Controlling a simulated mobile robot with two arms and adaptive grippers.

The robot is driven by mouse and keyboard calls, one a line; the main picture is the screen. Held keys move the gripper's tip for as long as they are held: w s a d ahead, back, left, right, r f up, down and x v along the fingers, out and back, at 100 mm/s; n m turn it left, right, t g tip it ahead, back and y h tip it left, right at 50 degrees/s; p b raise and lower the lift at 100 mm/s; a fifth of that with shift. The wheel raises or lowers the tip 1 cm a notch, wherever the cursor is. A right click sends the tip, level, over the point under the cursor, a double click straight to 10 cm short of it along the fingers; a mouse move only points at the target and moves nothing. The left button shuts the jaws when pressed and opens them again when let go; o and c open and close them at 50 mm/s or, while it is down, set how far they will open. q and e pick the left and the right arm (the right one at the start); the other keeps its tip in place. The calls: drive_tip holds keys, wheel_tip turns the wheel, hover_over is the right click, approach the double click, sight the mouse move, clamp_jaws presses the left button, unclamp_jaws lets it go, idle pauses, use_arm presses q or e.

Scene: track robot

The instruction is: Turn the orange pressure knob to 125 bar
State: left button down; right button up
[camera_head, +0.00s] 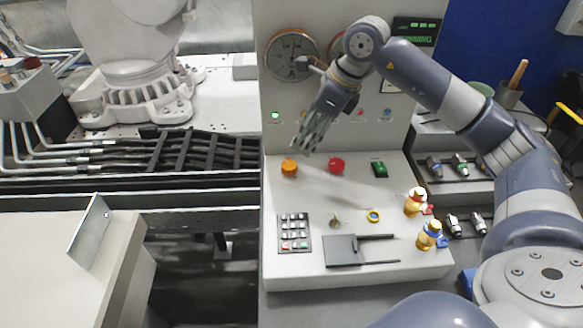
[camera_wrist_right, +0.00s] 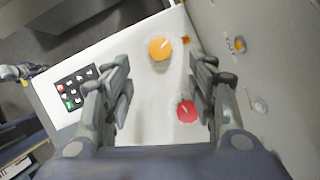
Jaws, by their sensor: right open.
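The orange knob (camera_head: 289,167) sits on the upper left part of the white sloped console, and nothing touches it. In the right wrist view the orange knob (camera_wrist_right: 160,48) lies beyond the fingertips, between the lines of the two fingers. My right gripper (camera_head: 308,146) is open and empty, above and a little right of the knob in the head view; its fingers also show in the wrist view (camera_wrist_right: 161,75). A round gauge (camera_head: 291,54) is on the upright panel behind; its reading is too small to tell. My left gripper is not in view.
A red button (camera_head: 336,165) sits right of the knob, and a green switch (camera_head: 379,169) farther right. A keypad (camera_head: 294,233), a key switch (camera_head: 334,220) and gold-topped fittings (camera_head: 414,202) are on the console. The upright panel (camera_head: 277,98) stands close behind my gripper.

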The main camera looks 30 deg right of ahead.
sight(289, 165)
drive_tip(key=p+x, duration=0.2)
drive_tip(key=x, duration=0.7)
drive_tip(key=shift+f, duration=0.15)
drive_tip(key=shift+w+a+f, duration=0.15)
drive_tip(key=shift+f, duration=0.4)
